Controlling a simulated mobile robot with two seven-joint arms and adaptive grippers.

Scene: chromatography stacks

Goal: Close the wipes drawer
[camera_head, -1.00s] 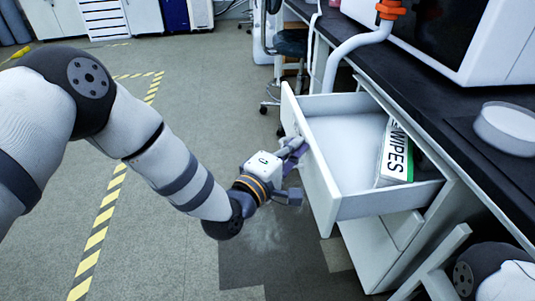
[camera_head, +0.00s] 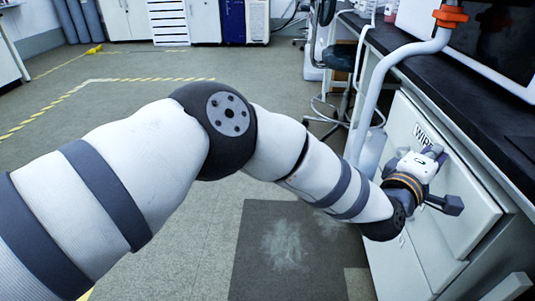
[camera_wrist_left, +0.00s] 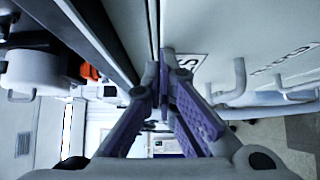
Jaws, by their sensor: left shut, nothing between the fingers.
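The wipes drawer (camera_head: 404,122) is the white top drawer under the dark counter in the head view, with a "WIPES" label partly hidden by my gripper. Its front sits at the cabinet face, and its inside and the wipes box are out of sight. I cannot tell whether a small gap is left. My left gripper (camera_head: 436,152) is shut and empty at the drawer front. In the left wrist view the fingertips (camera_wrist_left: 160,65) meet close to the drawer front (camera_wrist_left: 225,30), by the label's edge. I cannot tell whether they touch it. My right gripper is out of view.
The black counter (camera_head: 440,85) runs above the drawers, with a white machine (camera_head: 510,85) and an orange-clamped white pipe (camera_head: 400,60) near it. A stool (camera_head: 340,58) stands behind. A lower white drawer is below. The floor (camera_head: 200,245) to the left is open.

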